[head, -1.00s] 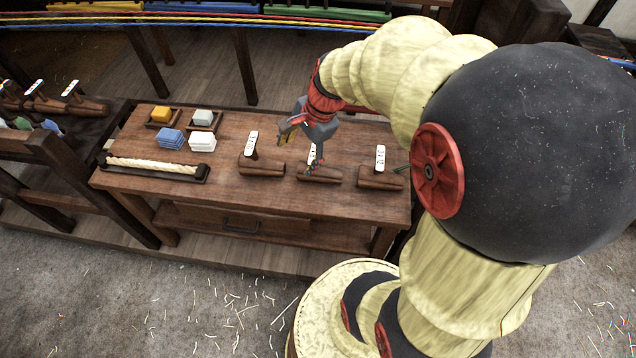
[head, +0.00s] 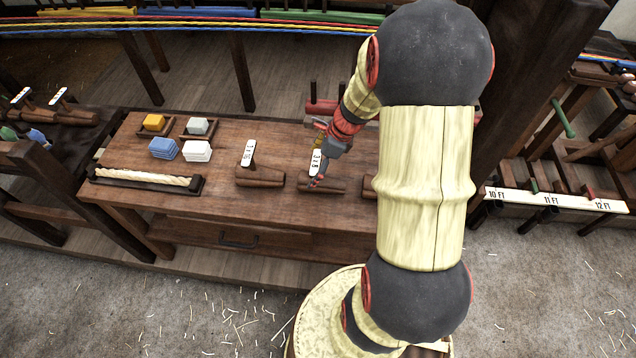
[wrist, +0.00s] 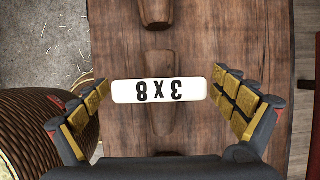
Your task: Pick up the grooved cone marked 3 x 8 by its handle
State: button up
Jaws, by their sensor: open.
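The grooved cone marked 3 x 8 (head: 332,187) lies on the wooden bench, the middle one of three cones. Its white label (head: 315,162) shows 3 x 8 in the head view. My gripper (wrist: 160,105) is open, one finger on each side of the label, with gaps on both sides. In the head view my gripper (head: 322,172) is at the cone's handle, partly hidden; contact cannot be told.
Another labelled cone (head: 260,176) lies to the left, and a third (head: 369,187) to the right is mostly hidden by my arm. A rope tray (head: 150,181) and several wax-like blocks (head: 163,148) occupy the bench's left side. The bench front (head: 230,205) is clear.

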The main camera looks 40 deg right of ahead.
jog(key=shift+x, duration=1.05)
jog(key=shift+c, duration=0.4)
jog(key=c, duration=2)
